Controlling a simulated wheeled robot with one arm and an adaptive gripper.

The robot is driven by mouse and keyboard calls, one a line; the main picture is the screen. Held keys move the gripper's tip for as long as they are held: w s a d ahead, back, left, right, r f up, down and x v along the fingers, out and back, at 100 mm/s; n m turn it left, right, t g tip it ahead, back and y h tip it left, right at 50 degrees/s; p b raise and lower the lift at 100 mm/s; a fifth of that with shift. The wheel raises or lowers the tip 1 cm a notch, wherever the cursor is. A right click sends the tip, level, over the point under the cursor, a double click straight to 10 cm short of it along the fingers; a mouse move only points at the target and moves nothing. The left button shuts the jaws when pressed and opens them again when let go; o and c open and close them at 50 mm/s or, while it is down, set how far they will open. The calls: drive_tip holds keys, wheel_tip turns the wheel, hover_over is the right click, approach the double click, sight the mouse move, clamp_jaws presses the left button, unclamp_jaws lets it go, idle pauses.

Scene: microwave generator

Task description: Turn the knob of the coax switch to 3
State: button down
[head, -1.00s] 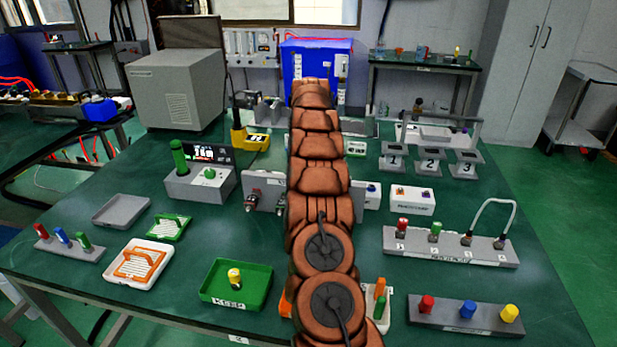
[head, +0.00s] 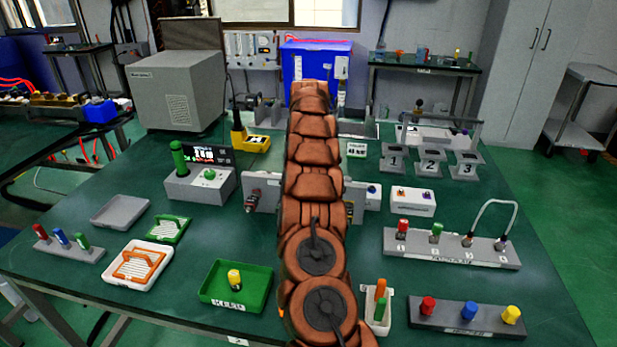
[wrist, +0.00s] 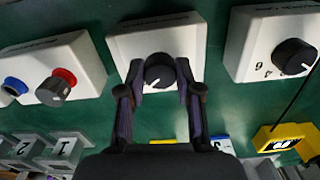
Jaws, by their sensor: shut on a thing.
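In the wrist view, a white box with a black round knob (wrist: 159,72) sits at the top middle. The knob carries a white pointer line. My gripper (wrist: 159,78) has one finger on each side of this knob and is shut on it. The lettering on the box is too small to read, so I cannot confirm it is the coax switch, and no numeral 3 is legible around the knob. In the head view, my arm hides the gripper and this knob.
A yellow device (wrist: 283,137) lies lower right. In the head view, a green tray (head: 222,300) stands left of my arm.

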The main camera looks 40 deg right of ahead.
drive_tip(key=c, duration=0.8)
unclamp_jaws()
drive_tip(key=n+p, duration=0.1)
drive_tip(key=n, duration=0.3)
drive_tip(key=shift+r+n, duration=0.1)
drive_tip(key=shift+n, duration=0.2)
drive_tip(key=n, duration=0.5)
drive_tip(key=shift+d+p, duration=0.15)
drive_tip(key=shift+p, duration=0.25)
drive_tip(key=n+p, duration=0.1)
drive_tip(key=n, duration=0.4)
drive_tip(key=shift+n+p, duration=1.15)
drive_tip(key=shift+n, duration=1.45)
